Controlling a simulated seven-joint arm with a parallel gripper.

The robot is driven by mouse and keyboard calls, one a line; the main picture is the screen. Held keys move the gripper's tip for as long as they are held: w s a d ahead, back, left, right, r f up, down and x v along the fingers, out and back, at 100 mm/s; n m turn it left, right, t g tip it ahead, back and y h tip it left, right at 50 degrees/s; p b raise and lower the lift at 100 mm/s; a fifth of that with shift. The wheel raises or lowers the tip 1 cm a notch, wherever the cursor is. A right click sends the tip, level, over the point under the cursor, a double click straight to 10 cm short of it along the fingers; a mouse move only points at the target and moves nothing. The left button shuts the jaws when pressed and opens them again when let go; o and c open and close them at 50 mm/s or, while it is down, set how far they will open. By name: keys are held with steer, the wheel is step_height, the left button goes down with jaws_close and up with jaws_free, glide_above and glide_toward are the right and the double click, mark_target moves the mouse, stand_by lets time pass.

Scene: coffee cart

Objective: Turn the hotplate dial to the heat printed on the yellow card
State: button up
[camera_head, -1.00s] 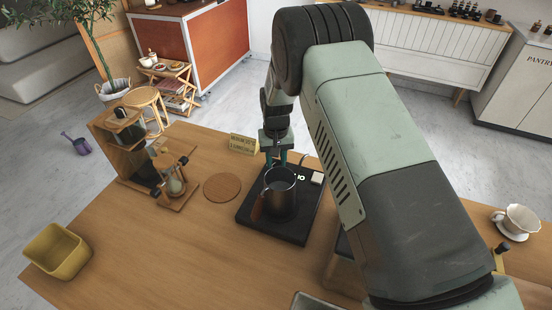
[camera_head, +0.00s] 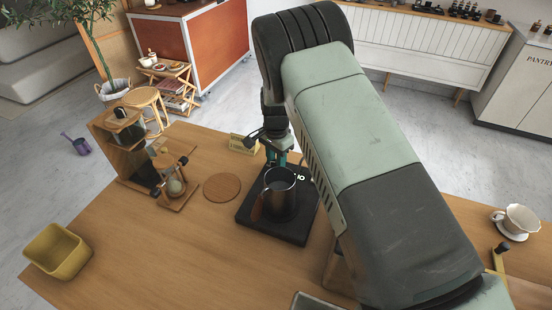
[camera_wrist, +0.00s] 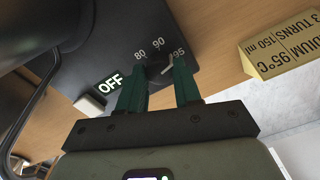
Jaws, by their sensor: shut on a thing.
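The hotplate (camera_head: 250,225) is a black slab on the wooden counter; it also shows in the wrist view (camera_wrist: 100,45). Its dark dial (camera_wrist: 157,72) sits between the teal fingers of my gripper (camera_wrist: 158,75), which is shut on it. The marks 80, 90 and 95 show around the dial, and a pale line on it points toward the 95. A small display (camera_wrist: 110,83) reads OFF. The yellow card (camera_wrist: 283,45) shows "MEDIUM 95°C" and "3 TURNS 150 ml"; in the head view the card (camera_head: 240,144) is partly covered by my wrist.
A dark metal jug (camera_head: 280,198) stands on the hotplate close to my gripper. A round cork mat (camera_head: 222,187) and a wooden stand with a glass timer (camera_head: 175,186) are to the left. A yellow bin (camera_head: 58,252) is at the far left.

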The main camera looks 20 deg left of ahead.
steer(key=shift+m, duration=1.1)
steer(key=o, duration=1)
steer(key=shift+o, duration=0.2)
steer(key=shift+r, duration=0.1)
step_height(320, 180, up, 11)
